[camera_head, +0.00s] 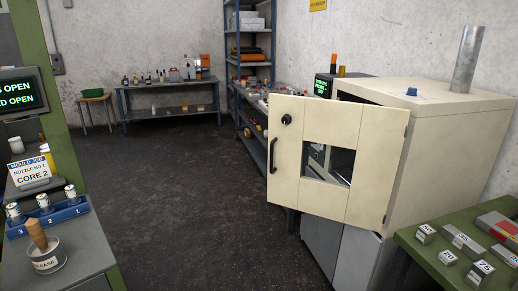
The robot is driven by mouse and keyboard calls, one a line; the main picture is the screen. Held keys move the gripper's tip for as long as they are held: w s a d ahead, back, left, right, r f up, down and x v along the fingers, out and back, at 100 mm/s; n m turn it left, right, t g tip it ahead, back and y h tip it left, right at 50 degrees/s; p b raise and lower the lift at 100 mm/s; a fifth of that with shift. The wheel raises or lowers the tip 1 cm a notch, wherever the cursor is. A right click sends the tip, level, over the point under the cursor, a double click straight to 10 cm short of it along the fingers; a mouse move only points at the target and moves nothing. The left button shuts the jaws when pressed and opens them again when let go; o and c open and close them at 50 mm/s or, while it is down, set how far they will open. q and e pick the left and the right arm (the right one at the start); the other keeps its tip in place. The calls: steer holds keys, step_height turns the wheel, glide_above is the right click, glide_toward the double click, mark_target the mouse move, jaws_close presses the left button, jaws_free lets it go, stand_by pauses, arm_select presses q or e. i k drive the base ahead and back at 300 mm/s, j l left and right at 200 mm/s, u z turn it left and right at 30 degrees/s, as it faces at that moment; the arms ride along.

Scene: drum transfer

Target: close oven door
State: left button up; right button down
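The oven (442,140) is a cream box on a grey base at the right of the head view. Its cream door (378,168) is open, swung out toward the left on the hinge side near the oven's front right edge. The door has a square window, a black handle (273,155) on its left part and a dark round knob (286,119) above it. The dark oven inside shows partly through the window. Neither of my grippers is in view.
A green table (424,262) with marked metal blocks stands at the front right. Dark floor (190,190) between is clear. A workbench and shelves stand behind.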

mark_target(377, 134)
steer(key=i+u, duration=0.15)
steer(key=i, duration=0.45)
steer(key=i+l+u, duration=0.1)
steer(key=i, duration=0.5)
steer(key=i+l+u, duration=0.15)
steer(key=i, duration=0.45)
steer(key=l, duration=0.1)
